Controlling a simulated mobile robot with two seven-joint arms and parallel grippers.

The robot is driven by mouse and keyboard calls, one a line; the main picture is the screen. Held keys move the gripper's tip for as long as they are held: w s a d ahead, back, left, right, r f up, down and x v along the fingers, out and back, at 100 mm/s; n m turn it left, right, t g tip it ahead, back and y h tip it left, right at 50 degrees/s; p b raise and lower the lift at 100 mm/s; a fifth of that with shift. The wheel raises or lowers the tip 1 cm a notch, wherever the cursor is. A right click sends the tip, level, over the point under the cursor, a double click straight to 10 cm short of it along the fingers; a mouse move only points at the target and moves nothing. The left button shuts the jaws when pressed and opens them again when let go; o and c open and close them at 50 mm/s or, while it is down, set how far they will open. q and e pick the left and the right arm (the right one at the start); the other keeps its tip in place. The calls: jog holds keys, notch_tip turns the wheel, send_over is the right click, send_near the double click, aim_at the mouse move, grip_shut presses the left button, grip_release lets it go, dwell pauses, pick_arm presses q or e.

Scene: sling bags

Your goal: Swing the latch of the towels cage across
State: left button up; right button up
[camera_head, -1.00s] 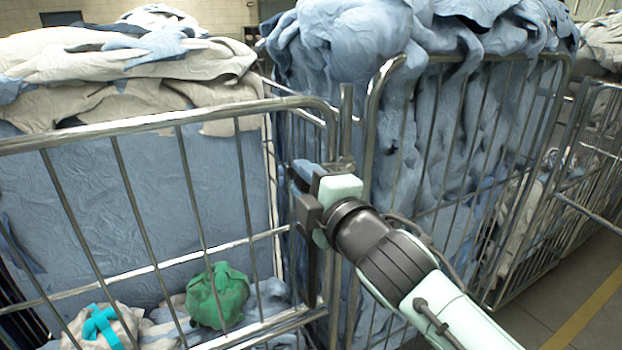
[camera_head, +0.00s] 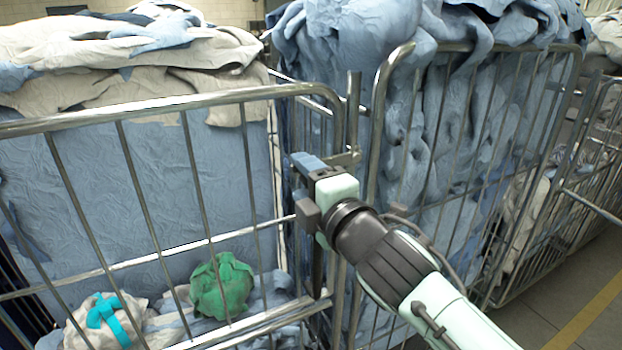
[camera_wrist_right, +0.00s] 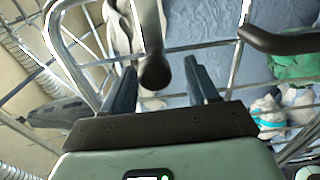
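The front gate (camera_head: 150,118) of the left cage has steel bars, and its right edge meets the right cage (camera_head: 388,130). A short metal latch piece (camera_head: 346,157) sits at an upright post between them, partly hidden by my right gripper. My right gripper (camera_head: 306,165) is at this latch, in front of the gate's edge. In the right wrist view its two fingers (camera_wrist_right: 160,88) are apart, with the end of a dark metal bar (camera_wrist_right: 153,65) between them. I cannot tell whether they touch it. My left gripper is not in view.
A green bundle (camera_head: 221,285) and a pale bundle with a teal strap (camera_head: 105,318) lie low inside the left cage. Pale cloths (camera_head: 130,55) top it. Blue cloth (camera_head: 440,130) fills the right cage. Floor with a yellow line (camera_head: 585,325) shows at the lower right.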

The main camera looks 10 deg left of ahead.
jog(key=shift+d, duration=0.2)
jog(key=shift+d, duration=0.15)
jog(key=v, duration=1.3)
jog(key=shift+s+a, duration=0.2)
jog(key=shift+w, duration=0.1)
